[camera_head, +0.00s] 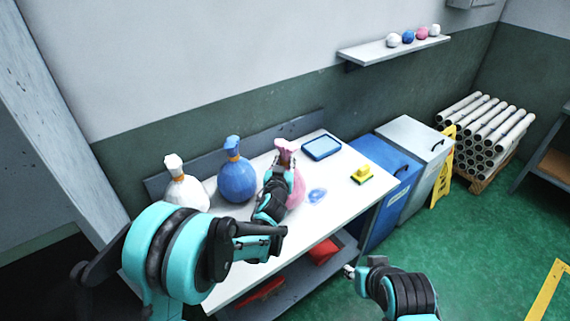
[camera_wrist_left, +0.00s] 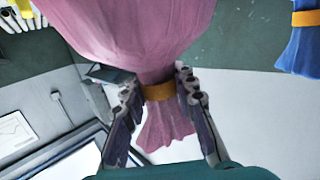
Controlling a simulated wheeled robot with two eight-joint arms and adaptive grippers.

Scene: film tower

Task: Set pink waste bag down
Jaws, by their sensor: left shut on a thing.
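The pink waste bag (camera_head: 297,190) is at the worktable's (camera_head: 335,196) middle, partly hidden behind my left gripper (camera_head: 279,174). In the left wrist view, my left gripper (camera_wrist_left: 160,84) has its fingers on both sides of the pink bag's (camera_wrist_left: 130,35) neck, at the orange tie. The bag is upright; whether its base touches the tabletop is hidden. My right gripper (camera_head: 350,271) is low in front of the table, away from the bag; its jaws are too small to read.
A white bag (camera_head: 186,192) and a blue bag (camera_head: 236,178) stand left of the pink one. A blue tray (camera_head: 321,147), a yellow sponge (camera_head: 361,174) and a blue blot (camera_head: 318,195) lie to its right. Blue (camera_head: 388,180) and grey (camera_head: 418,139) bins adjoin the table.

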